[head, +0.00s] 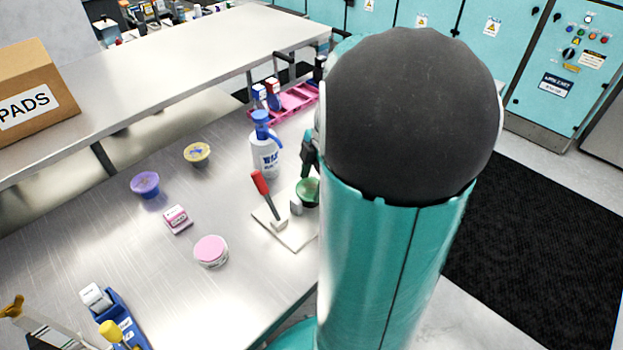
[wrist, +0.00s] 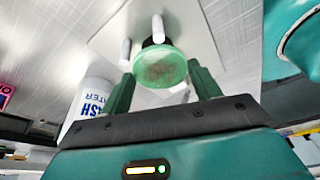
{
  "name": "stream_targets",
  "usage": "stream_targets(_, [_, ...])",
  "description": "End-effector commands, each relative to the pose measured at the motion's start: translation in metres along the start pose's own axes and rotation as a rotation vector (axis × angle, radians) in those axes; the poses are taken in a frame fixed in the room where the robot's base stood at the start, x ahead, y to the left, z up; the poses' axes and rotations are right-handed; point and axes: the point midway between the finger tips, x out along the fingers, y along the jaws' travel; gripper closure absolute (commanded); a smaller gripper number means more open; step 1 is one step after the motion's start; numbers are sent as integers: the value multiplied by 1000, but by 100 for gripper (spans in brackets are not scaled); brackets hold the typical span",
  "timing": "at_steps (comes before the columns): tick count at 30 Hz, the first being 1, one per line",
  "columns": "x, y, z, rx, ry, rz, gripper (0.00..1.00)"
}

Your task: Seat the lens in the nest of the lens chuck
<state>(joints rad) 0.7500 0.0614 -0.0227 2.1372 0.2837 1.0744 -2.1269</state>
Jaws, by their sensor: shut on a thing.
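The lens (wrist: 160,68) is a round, translucent green disc. My gripper (wrist: 162,80) is shut on it, with one dark green finger at each side. In the head view the lens (head: 308,191) shows beside my arm, which hides part of it. The lens chuck (head: 290,238) is a pale square plate with a red-handled lever and a small grey block. In the wrist view the chuck (wrist: 195,35) shows white posts and a dark spot behind the lens. The lens covers most of the nest, so I cannot tell whether they touch.
A wash bottle (head: 265,155) stands just behind the chuck, and a pink tray (head: 292,103) lies farther back. Several small tubs, including a pink-lidded one (head: 211,250), and a pink box (head: 177,219) are to the left. Bare metal bench lies between them.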

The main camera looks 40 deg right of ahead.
Motion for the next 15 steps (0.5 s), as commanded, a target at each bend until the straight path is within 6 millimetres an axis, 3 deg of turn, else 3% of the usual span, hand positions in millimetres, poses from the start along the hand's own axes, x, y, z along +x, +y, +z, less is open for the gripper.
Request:
stream_targets(12, [8,0,2,-1,0,1,59])
stream_targets(13, [8,0,2,-1,0,1,36])
stream_targets(15, [8,0,2,-1,0,2,22])
